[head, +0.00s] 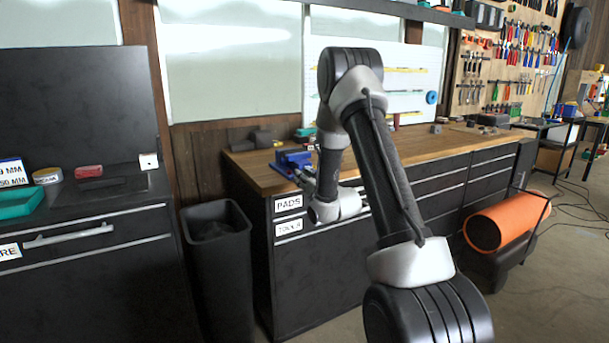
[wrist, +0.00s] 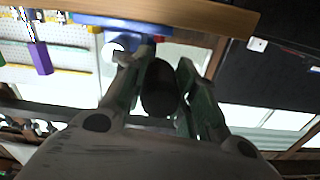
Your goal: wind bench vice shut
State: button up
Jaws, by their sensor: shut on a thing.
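The blue bench vice (head: 290,158) sits at the near left corner of the wooden-topped bench in the head view. In the wrist view its blue body (wrist: 150,14) shows at the top, with a pale round end (wrist: 119,45) below it. My gripper (head: 312,180) is at the bench's front edge, beside the vice. In the wrist view my gripper (wrist: 158,64) has its two fingers on either side of a dark rounded handle (wrist: 160,90) and is shut on it. My arm hides part of the vice, and its jaw gap cannot be made out.
The wooden bench top (head: 350,165) runs right above dark drawers. A black bin (head: 218,265) stands left of the bench, near a dark cabinet (head: 100,265). An orange roll (head: 508,220) lies at the right. Floor is free at the lower right.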

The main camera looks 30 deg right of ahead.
jog(key=r, duration=0.1)
jog(key=d+r, duration=0.1)
jog(key=r, duration=0.1)
jog(key=shift+d+r, duration=0.1)
jog(key=d+r, duration=0.1)
jog(key=d, duration=0.2)
jog(key=shift+r, duration=0.4)
jog(key=d, duration=0.3)
jog(key=shift+w+d+f, duration=0.1)
jog(key=shift+d, duration=0.2)
